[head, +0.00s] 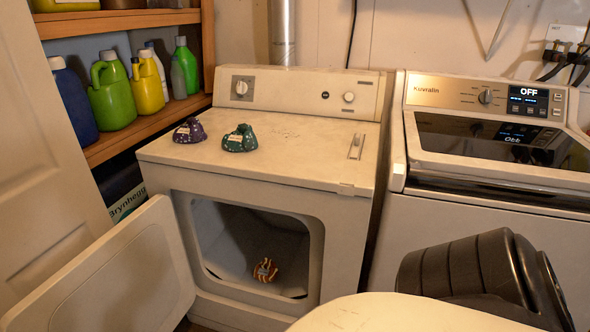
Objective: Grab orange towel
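The orange towel (265,270) is a small crumpled bundle with pale stripes. It lies on the floor of the open dryer's drum, near the front of the opening. The white dryer (262,166) stands in the middle of the head view, and its door (118,275) hangs open to the left. Neither of my grippers shows in this view.
A purple bundle (189,131) and a green one (240,138) sit on the dryer top. A washer (490,230) stands at the right. Several bottles, one of them green (112,98), fill a wooden shelf (140,127) at the left. The open door borders the drum opening's left side.

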